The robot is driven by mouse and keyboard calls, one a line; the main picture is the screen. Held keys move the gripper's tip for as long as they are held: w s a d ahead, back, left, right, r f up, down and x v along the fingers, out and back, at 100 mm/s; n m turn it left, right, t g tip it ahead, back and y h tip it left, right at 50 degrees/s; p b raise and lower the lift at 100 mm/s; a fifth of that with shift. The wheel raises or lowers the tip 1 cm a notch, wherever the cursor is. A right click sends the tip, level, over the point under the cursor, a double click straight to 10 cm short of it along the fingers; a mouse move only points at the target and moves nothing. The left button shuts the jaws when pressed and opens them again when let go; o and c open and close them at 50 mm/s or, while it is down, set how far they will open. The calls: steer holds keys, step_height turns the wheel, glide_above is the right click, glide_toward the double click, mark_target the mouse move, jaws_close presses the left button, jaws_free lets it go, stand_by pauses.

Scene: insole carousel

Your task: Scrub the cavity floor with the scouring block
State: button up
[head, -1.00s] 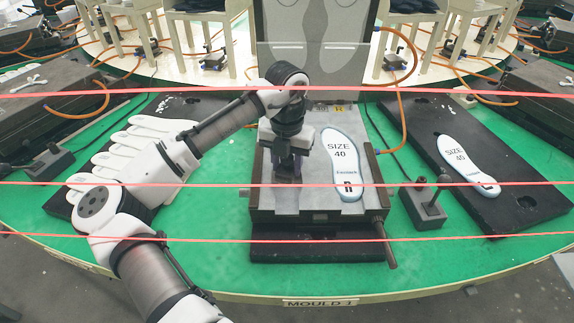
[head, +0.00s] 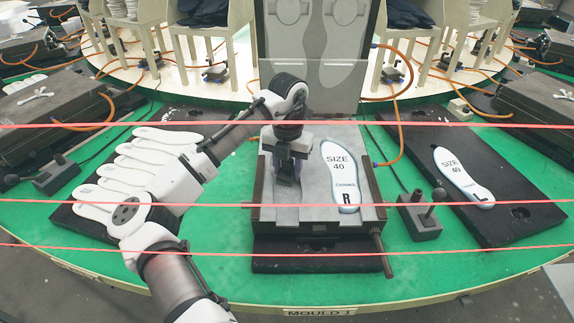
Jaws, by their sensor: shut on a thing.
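My gripper (head: 286,172) points down over the left half of the open mould (head: 265,215). It is shut on the scouring block, which is mostly hidden by the fingers and low over the left cavity. I cannot tell whether the block touches the cavity floor. Part of the grey cavity surface (head: 285,207) shows in front of the gripper. A white insole (head: 341,178) marked SIZE 40 and R lies on the right half of the mould, to the right of my gripper.
The mould's lid (head: 345,85) stands upright behind. Red lines (head: 450,204) cross the view. White insoles (head: 135,165) lie on a black board at left. Another insole (head: 460,175) lies on a black board (head: 510,210) at right. A lever box (head: 420,215) stands right of the mould.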

mark_target(288, 201)
steer(key=shift+s+t, duration=0.3)
steer(key=shift+s, duration=0.25)
steer(key=shift+s+p, duration=0.4)
steer(key=shift+s, duration=2.9)
step_height(288, 201, up, 6)
steer(key=p, duration=0.5)
step_height(288, 201, up, 3)
steer(key=p, duration=0.3)
steer(key=shift+f, duration=0.1)
